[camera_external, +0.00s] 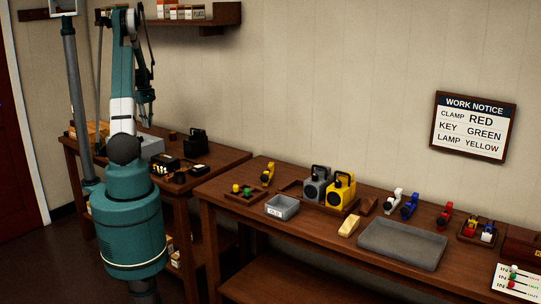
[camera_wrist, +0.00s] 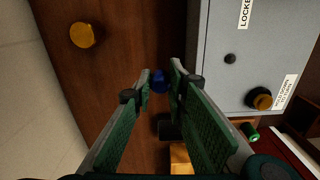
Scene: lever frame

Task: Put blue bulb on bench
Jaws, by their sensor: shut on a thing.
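The blue bulb (camera_wrist: 159,82) shows in the wrist view as a small dark-blue thing between my fingertips. My gripper (camera_wrist: 160,76) has green ridged fingers and is shut on it. In the external view my gripper (camera_external: 145,108) is raised in front of the wall, over the left workbench area; the bulb cannot be made out there. The long brown wooden bench (camera_external: 322,228) runs across the right of the external view, and a second wooden bench (camera_external: 226,158) stands behind my arm at left.
The wrist view shows a grey box (camera_wrist: 215,85) with knobs and labels, a yellow round piece (camera_wrist: 82,35) and a green piece (camera_wrist: 250,131). On the long bench are a grey bin (camera_external: 282,208), a yellow lamp (camera_external: 341,189) and a wide grey tray (camera_external: 402,245). A wall shelf (camera_external: 225,17) hangs above.

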